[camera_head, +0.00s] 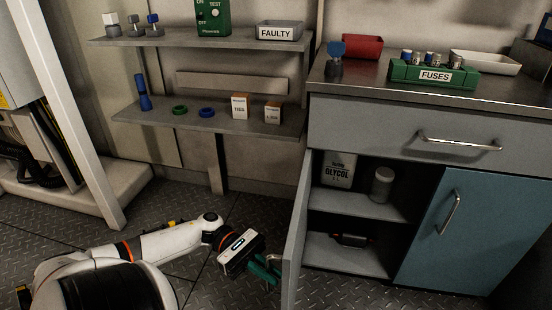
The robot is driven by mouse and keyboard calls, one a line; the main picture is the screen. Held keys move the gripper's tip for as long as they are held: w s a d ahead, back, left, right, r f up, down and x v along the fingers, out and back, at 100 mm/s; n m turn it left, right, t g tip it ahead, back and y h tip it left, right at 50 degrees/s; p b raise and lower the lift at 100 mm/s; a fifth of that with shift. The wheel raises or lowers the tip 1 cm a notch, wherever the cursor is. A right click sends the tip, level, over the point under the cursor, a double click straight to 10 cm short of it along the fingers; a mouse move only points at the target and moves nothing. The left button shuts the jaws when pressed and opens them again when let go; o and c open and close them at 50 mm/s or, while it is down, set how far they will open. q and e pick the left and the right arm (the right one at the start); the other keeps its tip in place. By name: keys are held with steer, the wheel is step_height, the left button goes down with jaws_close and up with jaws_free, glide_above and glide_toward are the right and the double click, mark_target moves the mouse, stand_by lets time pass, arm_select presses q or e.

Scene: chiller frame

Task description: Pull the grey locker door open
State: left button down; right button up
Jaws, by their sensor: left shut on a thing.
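The grey locker door (293,250) stands swung out from the left side of the cabinet, seen nearly edge-on. The compartment behind it is open to view. My left gripper (268,268), with green fingers, is at the left side of the door, at its handle (275,259). It is shut on the handle, though the fingers partly hide the grip. My right gripper is not in view.
The open compartment holds a glycol container (339,170), a grey cylinder (382,185) and a dark item (350,240). A blue door (455,230) beside it is closed. Shelves (215,122) hang at left. The ribbed floor (190,197) looks clear.

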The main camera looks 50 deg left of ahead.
arm_select(q)
steer(key=c, duration=1.9)
jaws_free()
steer(key=a, duration=0.4)
steer(key=s+a+p, duration=0.1)
steer(key=a, duration=0.3)
steer(key=s+a, duration=0.1)
steer(key=a, duration=0.3)
steer(key=shift+w, duration=0.1)
